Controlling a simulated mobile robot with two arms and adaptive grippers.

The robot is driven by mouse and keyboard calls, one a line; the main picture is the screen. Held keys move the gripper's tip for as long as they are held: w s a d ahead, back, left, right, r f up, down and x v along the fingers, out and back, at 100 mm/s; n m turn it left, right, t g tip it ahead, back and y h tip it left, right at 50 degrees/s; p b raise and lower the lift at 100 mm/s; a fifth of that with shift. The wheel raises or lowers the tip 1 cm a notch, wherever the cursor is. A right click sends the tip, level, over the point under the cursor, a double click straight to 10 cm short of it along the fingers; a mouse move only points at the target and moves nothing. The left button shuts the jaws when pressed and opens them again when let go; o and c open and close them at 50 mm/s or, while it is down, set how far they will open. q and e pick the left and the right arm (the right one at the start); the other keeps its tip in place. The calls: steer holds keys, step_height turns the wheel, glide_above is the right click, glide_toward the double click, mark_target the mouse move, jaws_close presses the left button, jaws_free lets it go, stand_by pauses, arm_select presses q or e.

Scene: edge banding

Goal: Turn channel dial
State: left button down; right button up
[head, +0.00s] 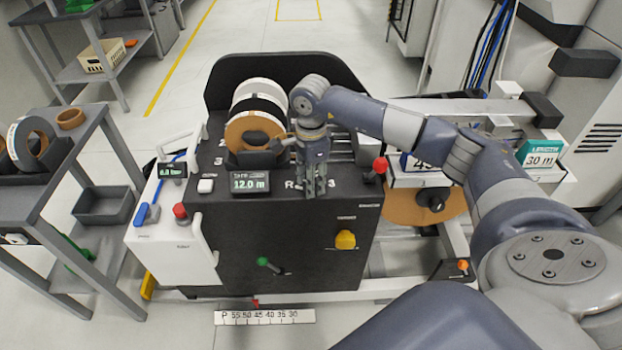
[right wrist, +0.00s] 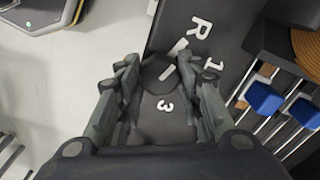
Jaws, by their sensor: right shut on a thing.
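The channel dial (right wrist: 158,74) is a small dark knob with a white line on it, on the black top panel of the machine (head: 290,235). The white marks R, 1 and 3 are printed around it; the line is tilted, and I cannot tell which mark it points to. My right gripper (head: 313,190) points down at the panel between R and 3 and hides the dial in the head view. In the right wrist view its fingers (right wrist: 165,78) stand on both sides of the dial, shut on it. My left gripper is not in view.
Tape rolls (head: 254,129) stand on the machine behind the gripper. A red-knobbed lever (head: 380,166) is close on the right, and a display (head: 250,182) reading 12.0 m is on the left. A grey shelf cart (head: 85,160) stands at the left.

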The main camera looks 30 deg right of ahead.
steer(key=shift+m, duration=0.3)
steer(key=m+b, duration=0.1)
steer(key=m, duration=0.3)
steer(key=shift+m, duration=2)
steer(key=o, duration=1.1)
